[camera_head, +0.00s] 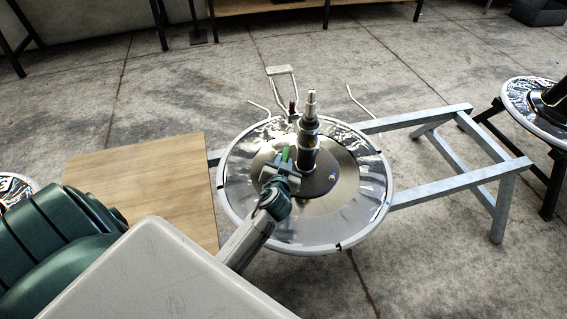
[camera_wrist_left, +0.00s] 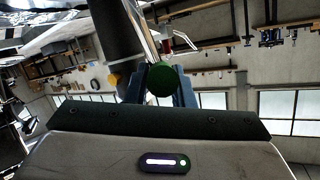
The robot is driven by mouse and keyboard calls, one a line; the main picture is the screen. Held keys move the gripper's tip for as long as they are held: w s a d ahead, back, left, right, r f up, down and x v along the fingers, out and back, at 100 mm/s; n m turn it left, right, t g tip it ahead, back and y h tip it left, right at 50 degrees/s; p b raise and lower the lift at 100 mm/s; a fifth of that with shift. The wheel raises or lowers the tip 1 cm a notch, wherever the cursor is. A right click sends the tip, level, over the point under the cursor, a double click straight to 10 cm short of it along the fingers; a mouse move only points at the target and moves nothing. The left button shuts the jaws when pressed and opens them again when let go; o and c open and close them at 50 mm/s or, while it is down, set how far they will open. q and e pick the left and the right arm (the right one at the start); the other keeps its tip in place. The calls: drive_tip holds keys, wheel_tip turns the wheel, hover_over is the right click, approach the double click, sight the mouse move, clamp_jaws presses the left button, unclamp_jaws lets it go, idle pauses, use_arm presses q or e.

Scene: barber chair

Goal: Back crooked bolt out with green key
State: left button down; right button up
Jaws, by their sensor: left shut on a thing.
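My left gripper (camera_head: 284,171) is over the round chrome chair base, just left of its central column, and is shut on the green key (camera_head: 286,155). The key's round green end (camera_wrist_left: 161,78) shows between the fingers in the left wrist view. The chair base (camera_head: 240,215) lies flat with a dark flange at its middle, and the column (camera_head: 309,135) rises from it. I cannot make out the crooked bolt or whether the key touches one. My right gripper is not in view.
A wooden board (camera_head: 145,185) lies left of the base. A grey metal frame (camera_head: 450,180) extends to the right. A red-tipped item and thin bent rods (camera_head: 283,88) stand behind the column. Another round base (camera_head: 540,105) is at the far right.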

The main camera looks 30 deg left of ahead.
use_arm(q)
drive_tip(key=shift+w+d+f+b, duration=0.1)
drive_tip(key=shift+w+f+b, duration=0.05)
drive_tip(key=shift+f+b, duration=0.6)
idle(0.6)
drive_tip(key=shift+d+n+g+y+b, duration=0.1)
drive_tip(key=shift+n+g+y+b, duration=0.2)
drive_tip(key=shift+n+y+b, duration=0.15)
drive_tip(key=shift+w+d+n+g+y+b, duration=0.1)
drive_tip(key=shift+w+n+g+y+b, duration=0.1)
drive_tip(key=shift+n+g+y+b, duration=1.25)
drive_tip(key=shift+r+n+g, duration=0.1)
drive_tip(key=shift+n+g, duration=0.15)
drive_tip(key=shift+n, duration=0.25)
